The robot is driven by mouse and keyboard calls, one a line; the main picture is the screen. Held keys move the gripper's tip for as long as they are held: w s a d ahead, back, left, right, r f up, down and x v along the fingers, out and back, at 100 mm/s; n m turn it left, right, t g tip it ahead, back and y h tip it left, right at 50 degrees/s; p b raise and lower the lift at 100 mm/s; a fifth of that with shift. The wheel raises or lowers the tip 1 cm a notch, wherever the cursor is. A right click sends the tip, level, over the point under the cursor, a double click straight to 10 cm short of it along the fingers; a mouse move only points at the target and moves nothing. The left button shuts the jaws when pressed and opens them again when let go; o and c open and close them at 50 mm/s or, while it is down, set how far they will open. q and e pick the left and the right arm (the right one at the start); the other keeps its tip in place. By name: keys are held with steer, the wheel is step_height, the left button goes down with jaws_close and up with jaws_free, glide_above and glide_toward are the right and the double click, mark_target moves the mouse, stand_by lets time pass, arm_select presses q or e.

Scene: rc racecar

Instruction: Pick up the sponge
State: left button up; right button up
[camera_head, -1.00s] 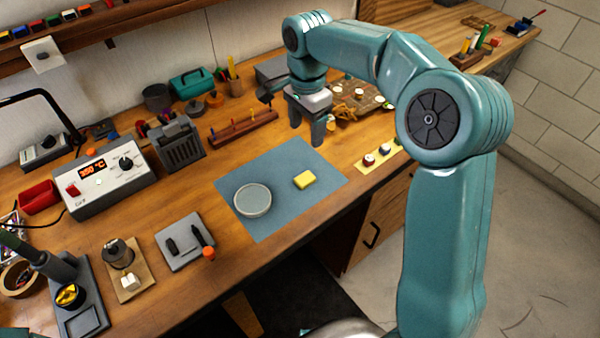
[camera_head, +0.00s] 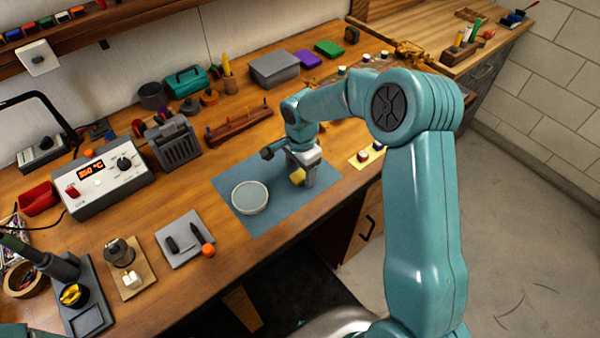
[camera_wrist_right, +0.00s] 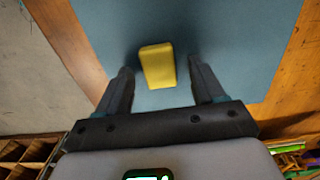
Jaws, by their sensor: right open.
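A small yellow block, the sponge (camera_head: 297,178), lies on the blue mat (camera_head: 232,175), right of a pale round dish (camera_head: 250,197). In the head view it is partly hidden by my right gripper (camera_head: 304,182). In the right wrist view the sponge (camera_wrist_right: 158,65) shows whole, in line with the gap between the two dark fingers of my right gripper (camera_wrist_right: 160,72). The fingers are open, with a gap on both sides of the sponge, and hold nothing.
The bench's front edge runs close to the mat.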

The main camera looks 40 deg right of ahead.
mark_target(301, 173)
steer(key=shift+d+f, duration=0.1)
steer(key=shift+f, duration=0.05)
steer(key=shift+s, duration=0.1)
steer(key=c, duration=1.1)
steer(key=shift+r, duration=0.35)
step_height(301, 173, up, 19)
steer(key=shift+r+b, duration=0.2)
steer(key=shift+b, duration=0.55)
steer(key=shift+o, duration=0.2)
